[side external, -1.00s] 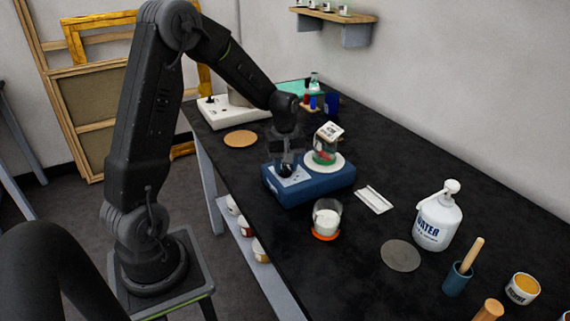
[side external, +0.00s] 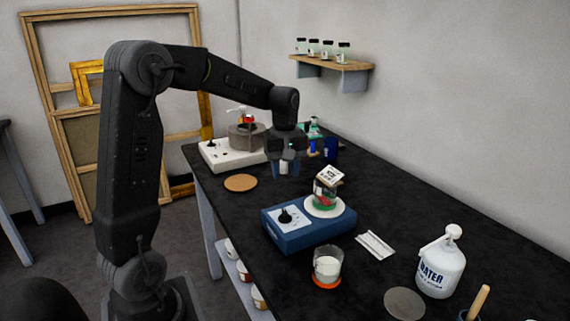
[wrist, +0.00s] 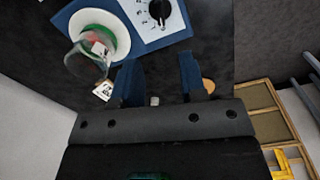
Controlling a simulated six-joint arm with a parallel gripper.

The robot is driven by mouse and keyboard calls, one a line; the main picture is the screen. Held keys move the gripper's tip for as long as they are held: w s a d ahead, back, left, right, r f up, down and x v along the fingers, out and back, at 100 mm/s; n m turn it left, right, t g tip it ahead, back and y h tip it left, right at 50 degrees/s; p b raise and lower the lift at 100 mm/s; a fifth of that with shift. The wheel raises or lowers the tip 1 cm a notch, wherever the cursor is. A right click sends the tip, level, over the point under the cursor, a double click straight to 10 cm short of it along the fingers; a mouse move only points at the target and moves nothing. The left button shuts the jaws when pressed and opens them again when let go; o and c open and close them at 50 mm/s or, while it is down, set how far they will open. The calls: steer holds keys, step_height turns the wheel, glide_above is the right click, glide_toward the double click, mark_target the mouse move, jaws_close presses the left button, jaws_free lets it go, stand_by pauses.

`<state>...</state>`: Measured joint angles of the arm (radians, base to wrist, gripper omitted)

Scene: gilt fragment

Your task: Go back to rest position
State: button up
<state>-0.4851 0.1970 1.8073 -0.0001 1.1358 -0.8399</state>
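My gripper (side external: 285,163) hangs above the table, behind and above the blue device, with its fingers pointing down. Its two blue fingers (wrist: 161,80) stand apart in the wrist view, with nothing seen held between them. The blue device (side external: 318,237) has a black knob (side external: 285,216) on a white panel; the knob also shows in the wrist view (wrist: 160,10). A white round plate (side external: 338,211) on the device carries a glass beaker (side external: 322,190) with red and green inside and a white label on top. My gripper is clear of the knob and beaker.
A white hotplate-like unit (side external: 222,157) stands at the back left near a cork disc (side external: 240,183). A glass of white material (side external: 327,265), a white tray (side external: 375,245) and a water bottle (side external: 441,265) are in front. A bottle shelf (side external: 335,63) hangs on the wall.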

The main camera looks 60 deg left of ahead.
steer(key=shift+r, duration=0.8)
steer(key=s+d+r+m+t, duration=0.3)
steer(key=s+d+m+t, duration=0.2)
steer(key=s+d+m, duration=1)
steer(key=s+d, duration=0.1)
steer(key=d, duration=0.3)
steer(key=shift+s+t, duration=0.3)
steer(key=shift+s, duration=0.05)
